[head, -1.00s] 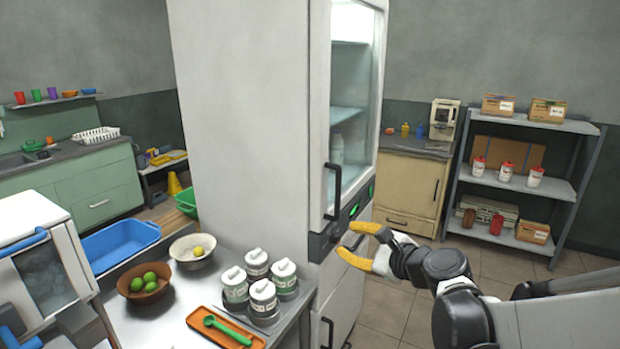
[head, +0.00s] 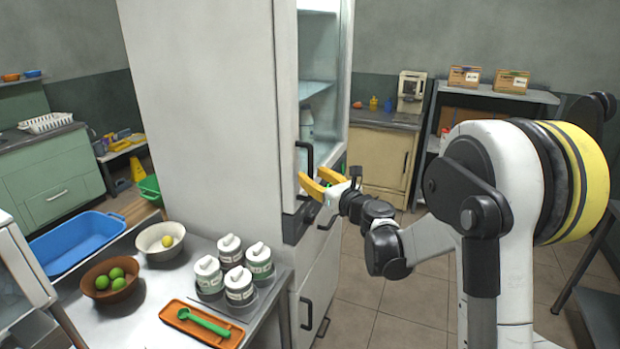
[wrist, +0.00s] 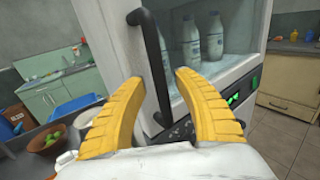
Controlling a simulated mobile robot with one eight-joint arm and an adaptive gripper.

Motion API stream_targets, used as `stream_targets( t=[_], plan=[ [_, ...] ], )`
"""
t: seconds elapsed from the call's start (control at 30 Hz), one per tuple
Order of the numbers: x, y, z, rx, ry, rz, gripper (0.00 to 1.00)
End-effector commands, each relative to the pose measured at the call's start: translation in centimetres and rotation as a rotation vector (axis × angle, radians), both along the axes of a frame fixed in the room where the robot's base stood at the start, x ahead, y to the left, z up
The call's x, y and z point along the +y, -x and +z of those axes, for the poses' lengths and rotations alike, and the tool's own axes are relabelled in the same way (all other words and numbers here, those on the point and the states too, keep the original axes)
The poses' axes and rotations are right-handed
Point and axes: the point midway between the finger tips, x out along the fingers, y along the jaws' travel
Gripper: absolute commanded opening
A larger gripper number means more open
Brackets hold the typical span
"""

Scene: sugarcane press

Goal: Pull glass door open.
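The glass door (wrist: 243,42) is on the upper front of a tall white fridge (head: 205,110), and bottles (wrist: 191,42) show through it. Its black vertical handle (wrist: 152,55) is on the door's left side; it also shows in the head view (head: 304,160). My gripper (head: 312,180) has yellow fingers and is at the lower part of the handle. In the wrist view the fingers (wrist: 157,80) are apart, with the handle between them. I see no finger closed on it. The door looks shut.
A steel table (head: 140,295) with white-lidded jars (head: 240,285), bowls and an orange tray (head: 208,325) stands left of the fridge front. A cabinet (head: 385,160) and a grey shelf (head: 490,95) stand behind. Tiled floor (head: 370,300) is free before the fridge.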

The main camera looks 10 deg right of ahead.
Motion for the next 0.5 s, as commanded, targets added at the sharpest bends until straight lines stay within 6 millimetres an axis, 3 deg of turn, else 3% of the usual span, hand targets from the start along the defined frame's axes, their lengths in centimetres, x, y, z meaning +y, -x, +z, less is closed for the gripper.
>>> stream_targets(
  t=[0.13,0.43,0.5],
  plan=[
    [0.41,-1.09,-0.04,0.000,0.001,0.001,0.38],
    [0.47,-1.24,0.05,0.000,0.001,0.000,0.36],
    [0.47,-1.24,0.05,0.000,0.001,0.000,0.15]
  ],
)
